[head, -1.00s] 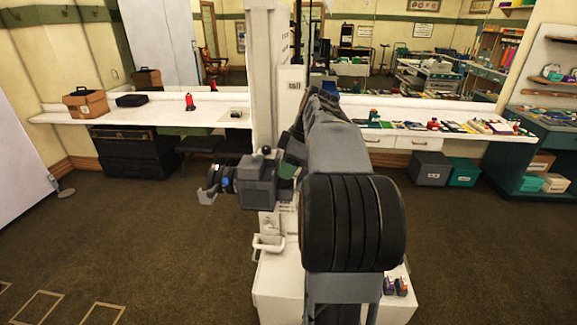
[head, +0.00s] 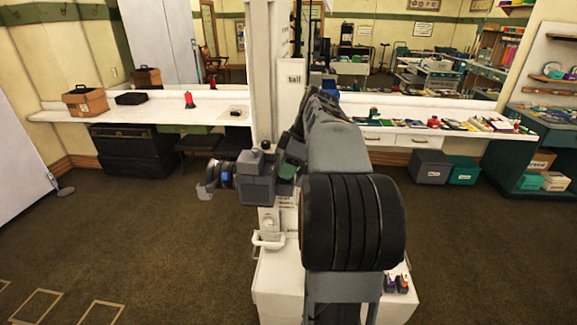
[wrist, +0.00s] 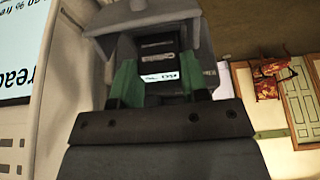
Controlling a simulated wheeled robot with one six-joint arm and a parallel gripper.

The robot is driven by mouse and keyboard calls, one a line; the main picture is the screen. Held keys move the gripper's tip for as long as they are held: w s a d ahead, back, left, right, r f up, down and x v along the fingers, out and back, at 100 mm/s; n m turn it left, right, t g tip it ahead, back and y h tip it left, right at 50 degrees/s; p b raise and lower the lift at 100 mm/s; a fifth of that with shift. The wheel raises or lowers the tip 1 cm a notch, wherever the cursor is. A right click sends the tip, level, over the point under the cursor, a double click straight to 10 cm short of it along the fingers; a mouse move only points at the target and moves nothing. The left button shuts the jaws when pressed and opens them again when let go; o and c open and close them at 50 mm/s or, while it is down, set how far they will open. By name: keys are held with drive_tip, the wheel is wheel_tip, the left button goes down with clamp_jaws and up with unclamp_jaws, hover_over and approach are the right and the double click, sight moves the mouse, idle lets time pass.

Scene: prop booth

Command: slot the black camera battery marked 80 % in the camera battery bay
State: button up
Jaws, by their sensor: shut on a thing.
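In the wrist view my gripper (wrist: 158,74) has its two green fingers closed on the sides of a black battery (wrist: 158,52). The battery has a white label at its near end, too blurred to read. A grey housing (wrist: 112,42) surrounds its far end, and looks like the camera body with the bay. I cannot tell how deep the battery sits. In the head view a grey boxy shape (head: 256,186) with a round dark and blue part is at the end of my arm. I cannot tell there which part is camera and which is my wrist.
A pale screen (wrist: 18,50) with large black letters stands at left in the wrist view. A long white counter (head: 215,115) runs along the back. The brown floor at left is open.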

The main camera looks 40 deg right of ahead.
drive_tip(key=shift+f, duration=0.2)
drive_tip(key=shift+f+b, duration=0.5)
drive_tip(key=shift+b, duration=0.1)
drive_tip(key=o, duration=1)
drive_tip(key=shift+o, duration=0.2)
drive_tip(key=shift+r+p, duration=2.9)
drive_tip(key=shift+r, duration=0.65)
drive_tip(key=shift+s, duration=0.1)
